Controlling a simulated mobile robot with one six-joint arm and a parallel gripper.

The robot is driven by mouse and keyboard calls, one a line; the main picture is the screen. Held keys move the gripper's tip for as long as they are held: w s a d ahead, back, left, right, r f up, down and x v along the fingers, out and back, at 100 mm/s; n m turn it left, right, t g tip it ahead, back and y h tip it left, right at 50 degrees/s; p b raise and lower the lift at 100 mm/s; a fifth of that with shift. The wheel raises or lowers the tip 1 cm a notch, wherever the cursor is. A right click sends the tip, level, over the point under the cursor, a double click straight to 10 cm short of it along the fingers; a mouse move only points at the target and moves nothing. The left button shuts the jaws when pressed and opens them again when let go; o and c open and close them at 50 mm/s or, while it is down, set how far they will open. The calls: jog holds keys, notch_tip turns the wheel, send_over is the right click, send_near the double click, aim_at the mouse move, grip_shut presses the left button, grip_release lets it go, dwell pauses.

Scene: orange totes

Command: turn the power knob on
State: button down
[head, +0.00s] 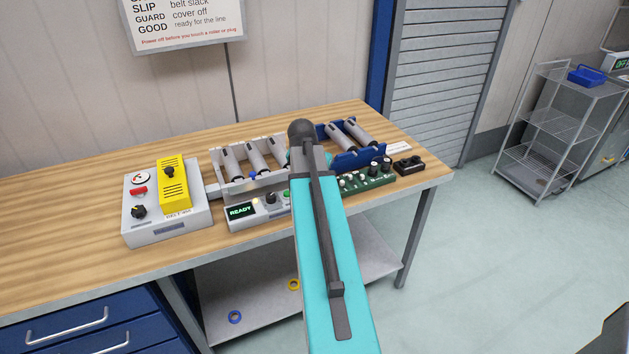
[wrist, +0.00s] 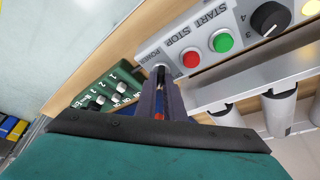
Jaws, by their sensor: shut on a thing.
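The power knob (wrist: 161,69) is at the end of the grey control box (wrist: 193,35), beside the "POWER" label and the red stop button. My gripper (wrist: 161,84) is at this spot, its narrow fingers closed around the knob. The fingers and jaws cover most of the knob, so I cannot tell which way it points. In the head view the control box (head: 241,223) shows a lit "READY" display. My teal arm hides its right end, the power knob and my gripper there.
In the wrist view, a green start button (wrist: 222,41), red stop button (wrist: 190,58) and black dial (wrist: 270,18) share the box. A green board with knobs (head: 368,178) is right of my arm. Rollers (head: 254,155) stand behind; a yellow-covered box (head: 166,215) is left.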

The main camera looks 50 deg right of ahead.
jog(key=c, duration=1.9)
grip_release()
jog(key=shift+o, duration=0.2)
jog(key=shift+a+r, duration=0.1)
jog(key=shift+r, duration=0.05)
jog(key=b+v, duration=0.2)
jog(key=v, duration=1.1)
jog(key=shift+r+b, duration=0.25)
jog(key=shift+b, duration=0.1)
jog(key=shift+a, duration=0.1)
jog(key=shift+s, duration=0.1)
